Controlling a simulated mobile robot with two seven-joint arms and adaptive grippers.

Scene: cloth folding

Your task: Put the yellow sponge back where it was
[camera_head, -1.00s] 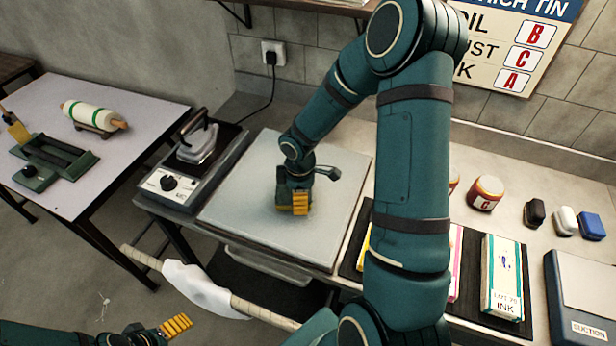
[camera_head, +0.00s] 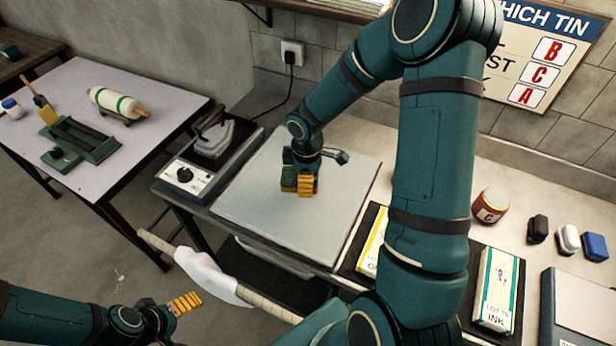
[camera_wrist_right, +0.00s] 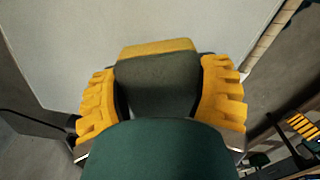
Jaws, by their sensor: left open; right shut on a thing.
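My right gripper (camera_head: 300,187) is over the pale grey board on the bench, its yellow fingers pointing down. In the right wrist view its two fingers (camera_wrist_right: 160,100) are closed on the sides of a block, which I take for the sponge (camera_wrist_right: 157,47). The block has a dark grey-green face and a yellow far edge. My left gripper (camera_head: 184,303) is open and empty at the lower left, in front of the bench.
The grey board (camera_head: 255,222) is otherwise bare. A hot plate with an iron (camera_head: 212,140) stands left of it. A white cloth on a rail (camera_head: 205,275) hangs in front. A red tin (camera_head: 490,205), an ink box (camera_head: 497,290) and small blocks (camera_head: 567,240) lie right of my right arm.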

